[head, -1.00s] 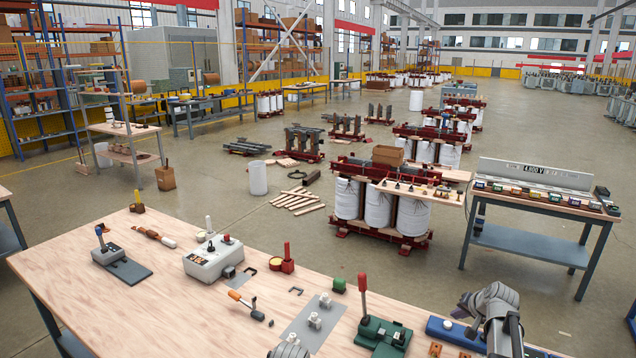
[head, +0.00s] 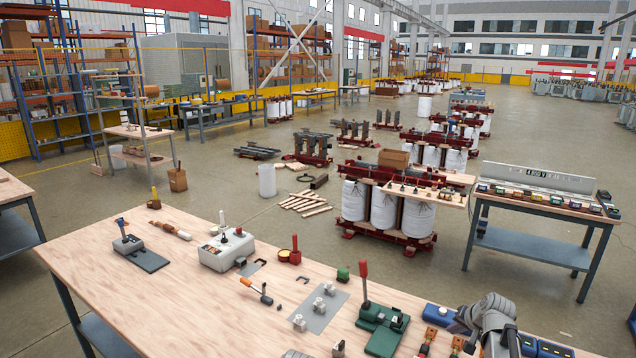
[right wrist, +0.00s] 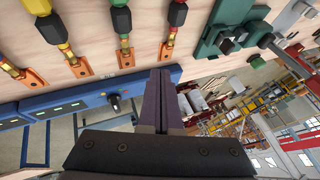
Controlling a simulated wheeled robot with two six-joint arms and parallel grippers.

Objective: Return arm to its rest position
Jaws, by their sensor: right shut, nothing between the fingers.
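My right gripper (head: 459,326) is at the lower right of the head view, over the bench's front right part beside a blue box (head: 436,317). In the right wrist view its two dark fingers (right wrist: 161,76) are pressed together with nothing between them. The blue panel (right wrist: 88,98) with a black knob shows just beyond the fingertips; I cannot tell whether they touch it. A small grey part at the bottom edge of the head view may be my left arm; no left fingers show.
The wooden bench (head: 130,290) holds a green lever base (head: 384,330), a grey plate (head: 318,312), a grey box (head: 226,250) and a red cup (head: 290,256). Several coloured connectors on orange tabs (right wrist: 88,67) lie near the right gripper. The bench's left part is mostly clear.

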